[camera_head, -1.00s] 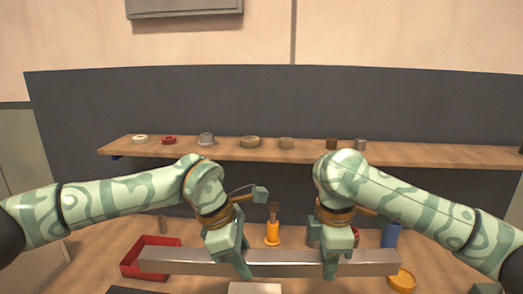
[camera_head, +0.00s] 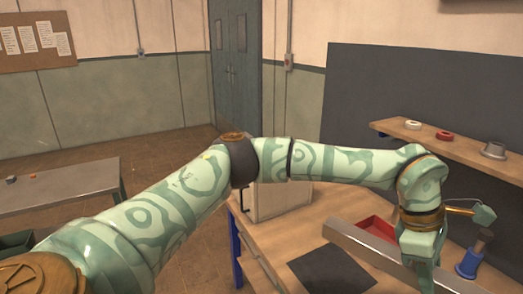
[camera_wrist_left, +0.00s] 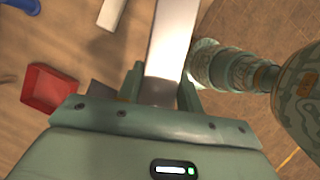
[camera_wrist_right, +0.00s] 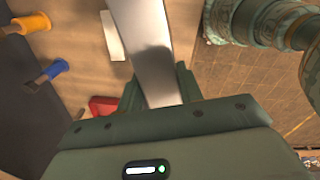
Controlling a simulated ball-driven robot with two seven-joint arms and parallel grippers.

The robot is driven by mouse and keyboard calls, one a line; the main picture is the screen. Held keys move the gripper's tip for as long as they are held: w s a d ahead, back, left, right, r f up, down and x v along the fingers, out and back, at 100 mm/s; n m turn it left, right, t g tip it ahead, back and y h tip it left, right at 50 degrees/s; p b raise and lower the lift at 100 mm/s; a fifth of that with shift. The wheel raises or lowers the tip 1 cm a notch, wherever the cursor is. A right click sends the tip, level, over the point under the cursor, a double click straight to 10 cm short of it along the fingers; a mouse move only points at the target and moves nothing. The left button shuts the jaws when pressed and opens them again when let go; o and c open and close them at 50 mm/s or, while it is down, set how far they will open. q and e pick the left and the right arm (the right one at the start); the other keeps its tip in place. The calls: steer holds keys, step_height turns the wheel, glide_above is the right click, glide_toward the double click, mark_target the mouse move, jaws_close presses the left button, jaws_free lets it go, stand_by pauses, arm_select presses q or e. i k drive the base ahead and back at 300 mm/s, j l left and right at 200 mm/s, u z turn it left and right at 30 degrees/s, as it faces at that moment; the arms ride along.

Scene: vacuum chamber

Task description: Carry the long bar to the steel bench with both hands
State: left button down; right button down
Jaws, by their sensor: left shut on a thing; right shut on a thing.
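The long bar (camera_head: 355,241) is a straight grey metal bar, held level above the wooden workbench. My left gripper (camera_head: 422,262) is shut on it near its left end; the left wrist view shows the bar (camera_wrist_left: 172,40) between the fingers (camera_wrist_left: 162,88). The right wrist view shows my right gripper (camera_wrist_right: 158,92) shut on the bar (camera_wrist_right: 146,38); this gripper is outside the head view. The steel bench (camera_head: 65,188) stands at the far left of the head view, apart from the bar, with a few small items on top.
A wooden shelf (camera_head: 468,148) with rings runs along the dark panel. Open brown floor (camera_head: 185,255) lies between workbench and steel bench.

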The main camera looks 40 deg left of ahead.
mark_target(47, 186)
steer(key=u, duration=1.7)
steer(key=i+j+u, duration=0.35)
steer(key=j, duration=0.2)
steer(key=i+j+u, duration=0.35)
steer(key=i+j+z, duration=0.1)
steer(key=i+j, duration=2.35)
steer(key=l+u, duration=0.1)
